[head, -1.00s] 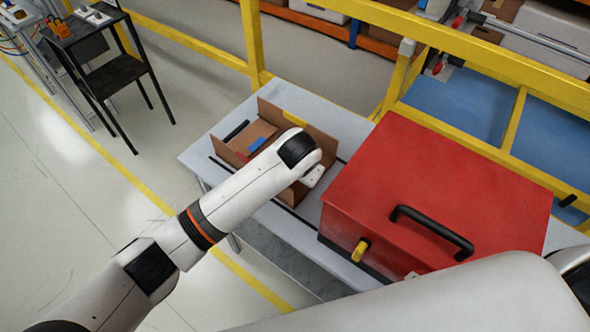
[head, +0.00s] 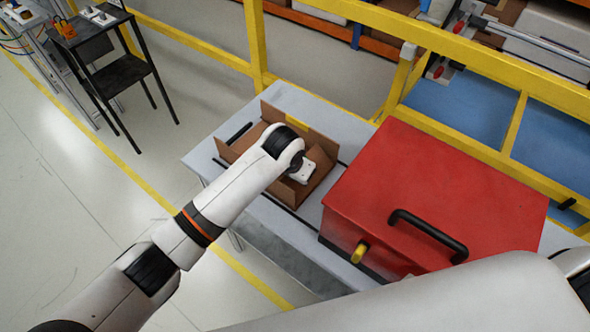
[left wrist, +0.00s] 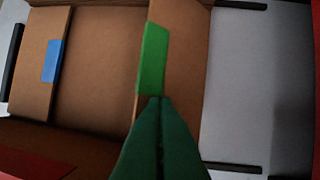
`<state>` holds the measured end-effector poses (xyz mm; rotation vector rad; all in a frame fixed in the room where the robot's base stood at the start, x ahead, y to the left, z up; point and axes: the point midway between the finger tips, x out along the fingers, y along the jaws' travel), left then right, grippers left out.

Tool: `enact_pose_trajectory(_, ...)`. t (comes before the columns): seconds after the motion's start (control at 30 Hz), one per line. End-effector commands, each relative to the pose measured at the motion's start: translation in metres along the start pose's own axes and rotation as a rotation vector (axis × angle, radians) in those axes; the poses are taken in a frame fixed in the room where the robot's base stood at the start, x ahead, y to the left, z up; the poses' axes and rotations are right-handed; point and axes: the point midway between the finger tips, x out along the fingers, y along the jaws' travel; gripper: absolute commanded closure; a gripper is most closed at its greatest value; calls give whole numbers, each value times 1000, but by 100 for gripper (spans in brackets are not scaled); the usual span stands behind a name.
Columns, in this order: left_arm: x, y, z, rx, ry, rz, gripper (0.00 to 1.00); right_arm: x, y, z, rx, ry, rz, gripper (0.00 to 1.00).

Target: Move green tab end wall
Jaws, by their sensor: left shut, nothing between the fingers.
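The green tab (left wrist: 152,58) stands out against brown cardboard in the left wrist view, on the edge of the end wall (left wrist: 180,62). My left gripper (left wrist: 160,100) is shut and empty, its tips at the lower end of the tab in that view. I cannot tell whether they touch. In the head view the open cardboard box (head: 318,143) sits on the grey table, and my left arm hides the green tab and the fingers. My right gripper is outside the views.
The box also carries a blue tab (left wrist: 52,62), a red tab (left wrist: 30,165) and a yellow tab (head: 296,124). A red case (head: 430,185) with a black handle stands close to the box's right. Yellow rails (head: 480,65) run behind the table (head: 212,165).

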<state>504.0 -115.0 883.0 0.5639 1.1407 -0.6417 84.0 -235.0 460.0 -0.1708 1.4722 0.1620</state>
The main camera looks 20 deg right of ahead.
Motion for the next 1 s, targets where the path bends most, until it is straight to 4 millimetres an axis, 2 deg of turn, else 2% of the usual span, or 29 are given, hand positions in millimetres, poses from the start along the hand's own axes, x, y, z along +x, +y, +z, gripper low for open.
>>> enact_pose_trajectory(0.1,1,6,0,-27,11,-66,100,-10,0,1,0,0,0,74)
enact_pose_trajectory(0.33,11,16,-2,-75,31,-220,100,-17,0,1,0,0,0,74)
enact_pose_trajectory(0.7,25,26,-4,-69,29,-211,100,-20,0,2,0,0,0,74)
enact_pose_trajectory(1.0,28,28,-5,-69,29,-210,100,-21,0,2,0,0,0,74)
